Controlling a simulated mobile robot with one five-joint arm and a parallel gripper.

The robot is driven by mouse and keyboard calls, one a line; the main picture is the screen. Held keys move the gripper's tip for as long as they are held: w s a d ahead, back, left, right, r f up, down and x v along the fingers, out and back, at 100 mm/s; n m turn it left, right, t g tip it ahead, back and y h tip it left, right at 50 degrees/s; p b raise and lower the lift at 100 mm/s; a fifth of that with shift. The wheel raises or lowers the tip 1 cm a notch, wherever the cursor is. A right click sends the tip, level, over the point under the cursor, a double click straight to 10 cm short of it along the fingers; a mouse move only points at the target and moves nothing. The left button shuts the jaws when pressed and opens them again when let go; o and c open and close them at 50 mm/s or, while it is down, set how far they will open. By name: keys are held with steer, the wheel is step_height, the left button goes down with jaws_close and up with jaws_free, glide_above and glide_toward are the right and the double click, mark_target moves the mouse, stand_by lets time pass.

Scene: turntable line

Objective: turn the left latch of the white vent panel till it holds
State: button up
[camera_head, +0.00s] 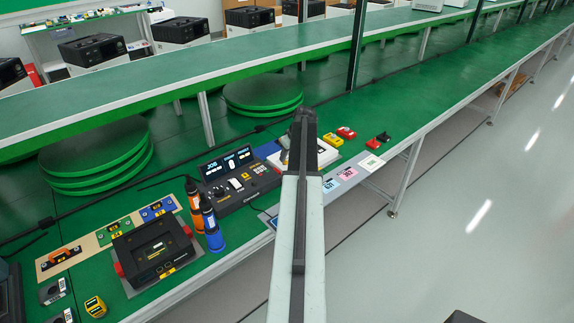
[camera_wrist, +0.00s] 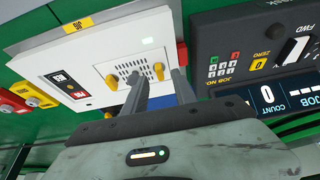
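The white vent panel (camera_wrist: 118,62) has a block of small dark holes and a small green light. It fills the middle of the wrist view, seen at a slant. One yellow latch (camera_wrist: 111,81) is left of the holes and another yellow latch (camera_wrist: 158,71) is right of them; a further yellow bit shows by my left finger. My gripper (camera_wrist: 158,80) is open, its two grey fingers apart over the panel, with the right-hand latch appearing between their tips. I cannot tell whether they touch it. In the head view my arm hides most of the white panel (camera_head: 327,154).
A black console (camera_head: 240,184) with a lit display stands close beside the panel. Orange and blue bottles (camera_head: 211,226) and a black box (camera_head: 152,252) are further left. Yellow and red blocks (camera_head: 345,133) lie just beyond the panel.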

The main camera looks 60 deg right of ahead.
steer(key=b+x, duration=0.1)
steer(key=x, duration=0.2)
steer(key=shift+s, duration=0.1)
steer(key=shift+r, duration=0.2)
